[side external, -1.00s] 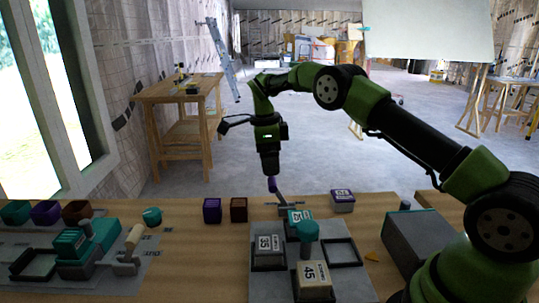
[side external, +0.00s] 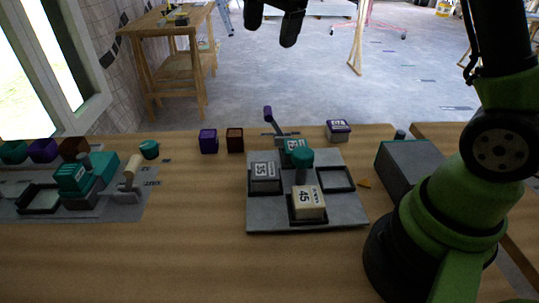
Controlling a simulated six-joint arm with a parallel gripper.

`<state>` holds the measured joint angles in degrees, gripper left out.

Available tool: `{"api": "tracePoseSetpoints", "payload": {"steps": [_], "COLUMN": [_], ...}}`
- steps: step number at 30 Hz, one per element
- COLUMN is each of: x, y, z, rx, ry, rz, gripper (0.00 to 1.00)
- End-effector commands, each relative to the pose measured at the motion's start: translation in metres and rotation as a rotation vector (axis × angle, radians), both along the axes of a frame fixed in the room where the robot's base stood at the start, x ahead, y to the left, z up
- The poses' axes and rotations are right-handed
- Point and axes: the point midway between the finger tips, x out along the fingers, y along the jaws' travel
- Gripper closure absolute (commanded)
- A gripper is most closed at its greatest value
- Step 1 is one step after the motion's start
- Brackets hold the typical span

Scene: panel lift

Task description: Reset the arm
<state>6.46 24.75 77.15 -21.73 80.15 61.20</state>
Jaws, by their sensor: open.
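My gripper (side external: 271,36) shows only partly at the top edge of the view, as dark finger-like parts spread apart with nothing between them. It is raised well above the table and clear of everything on it. The rest of the wrist is out of view. Below it, a lever with a purple knob (side external: 267,111) leans left and up behind the grey panel (side external: 275,215). The panel bears a dark block marked 35 (side external: 264,176), a cream block marked 45 (side external: 309,203), a teal-topped block (side external: 296,147) and a teal knob (side external: 303,158).
An empty square frame (side external: 350,181) is on the panel's right. A purple-labelled block (side external: 338,130), a purple block (side external: 208,141) and a brown block (side external: 234,140) stand behind the panel. A grey box (side external: 410,165) is right. A teal device (side external: 84,178) stands left. The front table is bare.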

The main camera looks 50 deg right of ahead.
Motion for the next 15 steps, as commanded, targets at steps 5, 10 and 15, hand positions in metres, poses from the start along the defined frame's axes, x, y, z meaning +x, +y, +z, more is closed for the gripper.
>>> {"api": "tracePoseSetpoints", "payload": {"steps": [5,10,15], "x": [-0.060,-0.120,-0.175], "y": [0.025,0.044,0.057], "z": [0.039,0.051,0.042], "rx": [-0.042,-0.114,-0.214], "ry": [-0.135,-0.265,-0.389], "rz": [0.344,0.651,0.919], "gripper": [0.23,0.23,0.23]}}
